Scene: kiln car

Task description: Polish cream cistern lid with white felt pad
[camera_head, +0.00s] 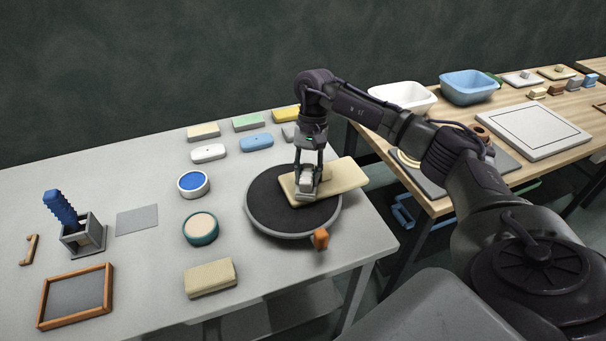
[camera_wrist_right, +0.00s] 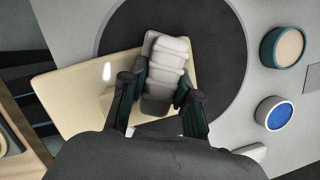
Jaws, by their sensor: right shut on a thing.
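The cream cistern lid (camera_head: 346,175) lies on the dark round turntable (camera_head: 262,207), its right end reaching past the turntable's rim. My right gripper (camera_head: 308,188) is above the lid's left part, pointing down, shut on the white felt pad (camera_wrist_right: 167,60). In the right wrist view the ribbed white pad sits between the two fingers (camera_wrist_right: 160,90), over one end of the lid (camera_wrist_right: 70,95). The fingers hide part of the pad and lid. I cannot tell whether the pad touches the lid. My left gripper is not in view.
A wooden bench with basins (camera_head: 468,87) stands right, beyond a gap.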

